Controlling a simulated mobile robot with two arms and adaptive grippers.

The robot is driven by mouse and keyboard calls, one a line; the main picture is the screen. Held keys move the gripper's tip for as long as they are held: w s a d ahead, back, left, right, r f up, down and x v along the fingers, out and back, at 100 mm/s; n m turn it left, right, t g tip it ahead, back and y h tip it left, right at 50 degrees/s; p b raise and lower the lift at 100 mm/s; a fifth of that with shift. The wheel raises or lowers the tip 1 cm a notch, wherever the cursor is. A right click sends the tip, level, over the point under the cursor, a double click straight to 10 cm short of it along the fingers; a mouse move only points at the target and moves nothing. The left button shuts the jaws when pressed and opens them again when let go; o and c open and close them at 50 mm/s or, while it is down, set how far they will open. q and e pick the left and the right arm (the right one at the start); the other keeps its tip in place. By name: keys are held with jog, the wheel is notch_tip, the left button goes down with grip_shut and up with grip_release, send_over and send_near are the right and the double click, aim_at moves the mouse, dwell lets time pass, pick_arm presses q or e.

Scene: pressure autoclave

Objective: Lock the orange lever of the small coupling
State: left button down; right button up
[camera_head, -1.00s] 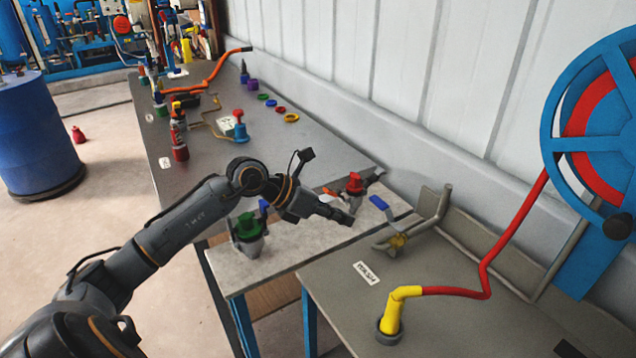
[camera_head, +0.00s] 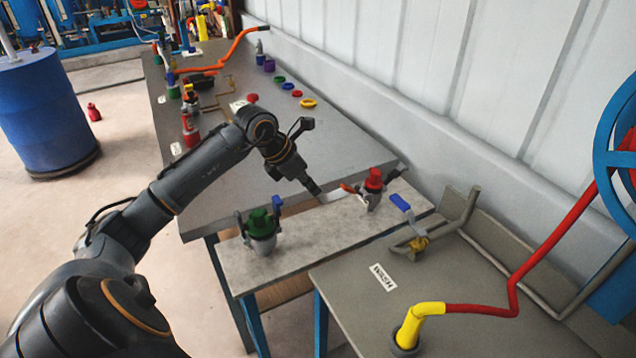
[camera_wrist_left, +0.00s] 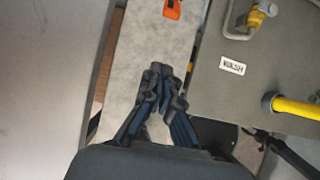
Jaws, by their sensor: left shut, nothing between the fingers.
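The small coupling (camera_head: 373,186) has a red top and stands on the narrow grey bench. Its orange lever (camera_head: 348,188) sticks out on the left side, with a blue lever on its right. My left gripper (camera_head: 313,187) is shut and empty, a little left of the orange lever and apart from it as far as I can tell. In the left wrist view the shut fingertips (camera_wrist_left: 165,74) are over the bare bench, and an orange piece (camera_wrist_left: 172,10), probably the lever, shows at the top edge.
A larger green coupling (camera_head: 261,228) with a blue lever stands on the same bench, nearer. The wall rises behind. Bench surface between the couplings is clear.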

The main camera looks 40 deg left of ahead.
pick_arm(q)
jog(key=w+d+f+p, duration=0.2)
jog(key=w+f+p, duration=0.1)
jog(key=w, duration=0.3)
jog(key=shift+d+f, duration=0.3)
jog(key=shift+f, duration=0.1)
pick_arm(e)
jog(key=r, duration=0.2)
jog(key=w+a+r, duration=0.1)
jog(key=shift+r, duration=0.25)
pick_arm(q)
jog(key=shift+w, duration=0.1)
pick_arm(e)
jog(key=shift+d, duration=0.15)
